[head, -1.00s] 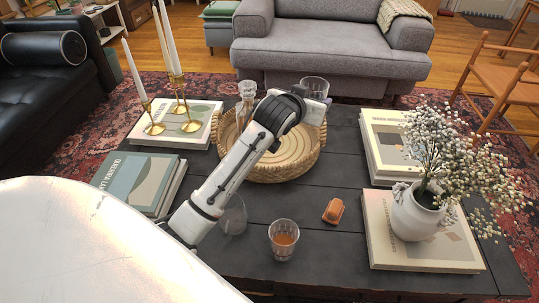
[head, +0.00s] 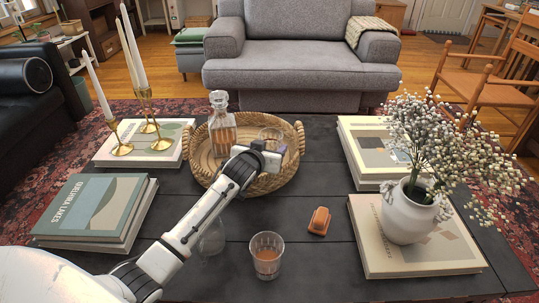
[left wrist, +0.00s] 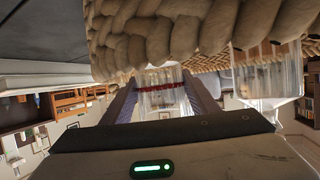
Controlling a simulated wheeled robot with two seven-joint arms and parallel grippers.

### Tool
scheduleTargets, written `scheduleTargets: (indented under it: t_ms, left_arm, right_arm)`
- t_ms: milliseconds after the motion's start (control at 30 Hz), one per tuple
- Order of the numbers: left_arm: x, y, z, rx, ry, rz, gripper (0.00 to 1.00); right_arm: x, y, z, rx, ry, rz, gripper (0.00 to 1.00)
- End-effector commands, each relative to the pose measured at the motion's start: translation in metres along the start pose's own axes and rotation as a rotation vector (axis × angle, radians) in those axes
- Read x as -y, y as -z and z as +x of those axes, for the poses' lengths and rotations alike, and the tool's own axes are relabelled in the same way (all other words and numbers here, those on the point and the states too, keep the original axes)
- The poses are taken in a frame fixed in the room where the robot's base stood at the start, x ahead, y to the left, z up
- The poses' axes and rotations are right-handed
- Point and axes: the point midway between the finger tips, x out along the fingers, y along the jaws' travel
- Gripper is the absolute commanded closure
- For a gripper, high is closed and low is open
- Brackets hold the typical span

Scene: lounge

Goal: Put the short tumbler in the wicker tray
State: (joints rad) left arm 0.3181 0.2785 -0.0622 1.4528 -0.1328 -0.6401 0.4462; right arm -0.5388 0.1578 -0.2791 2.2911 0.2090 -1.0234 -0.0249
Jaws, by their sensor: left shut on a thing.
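The wicker tray (head: 288,181) sits on the dark table, and its braided rim (left wrist: 200,30) crosses the top of the left wrist view. My left gripper (head: 270,155) is at the tray's right half, shut on a clear short tumbler (head: 270,135). In the left wrist view the tumbler (left wrist: 162,97) stands between the two fingers. In the head view the gripper hides its lower part, so I cannot tell whether it touches the tray floor. My right gripper is in neither view.
A decanter (head: 222,125) stands in the tray's left half. A glass with amber drink (head: 267,257) and a clear glass (head: 212,240) stand in front, near my arm. Books, candlesticks (head: 150,125) and a flower vase (head: 408,212) flank the tray.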

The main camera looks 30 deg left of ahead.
Motion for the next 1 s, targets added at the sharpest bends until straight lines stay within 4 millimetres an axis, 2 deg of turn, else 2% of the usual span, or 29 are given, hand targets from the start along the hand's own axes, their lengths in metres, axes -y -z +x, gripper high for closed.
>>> scheduleTargets:
  t_ms: [67,333,833,867,933,1000]
  left_arm:
    - [0.000,-0.012,0.005,-0.001,-0.001,0.000,0.76]
    - [-0.001,-0.010,0.005,-0.003,-0.001,0.000,0.76]
    - [0.000,-0.021,0.009,-0.003,0.000,0.001,0.76]
    - [0.000,-0.023,0.009,0.001,0.000,0.001,0.41]
    - [-0.001,-0.023,0.009,0.001,0.000,0.001,0.29]
    - [-0.001,-0.023,0.009,0.001,-0.001,0.001,0.27]
  right_arm:
    - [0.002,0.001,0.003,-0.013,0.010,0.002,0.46]
    - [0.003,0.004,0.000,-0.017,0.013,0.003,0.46]
    - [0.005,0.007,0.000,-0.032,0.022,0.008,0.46]
    - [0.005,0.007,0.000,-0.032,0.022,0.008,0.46]
    - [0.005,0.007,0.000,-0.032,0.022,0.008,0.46]
    - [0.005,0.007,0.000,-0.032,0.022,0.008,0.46]
